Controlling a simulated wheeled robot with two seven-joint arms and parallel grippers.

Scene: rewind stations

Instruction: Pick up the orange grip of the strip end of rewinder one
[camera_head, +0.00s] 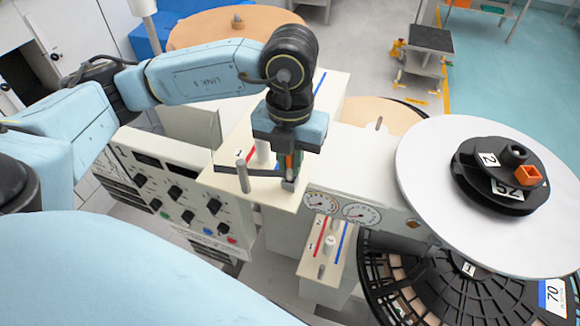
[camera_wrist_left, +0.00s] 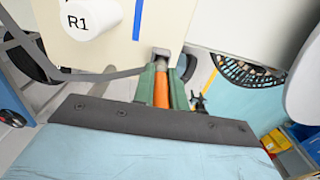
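The orange grip (camera_wrist_left: 162,88) of the strip end stands between the two green fingers of my left gripper (camera_wrist_left: 163,86) in the left wrist view, with both fingers against its sides. In the head view my left gripper (camera_head: 288,165) points down over the cream top of rewinder one (camera_head: 262,190), and a thin sliver of orange shows between its fingers. A grey end block (camera_wrist_left: 168,54) sits at the grip's far end. The dark strip (camera_wrist_left: 85,77) runs from it to the left. Whether the block touches the top below cannot be told. My right gripper is out of view.
A white roller marked R1 (camera_wrist_left: 90,17) and a grey post (camera_head: 243,176) stand close to the strip. A control panel with knobs (camera_head: 175,190) is at the left front. Gauges (camera_head: 340,207) and a large white disc (camera_head: 430,160) are to the right.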

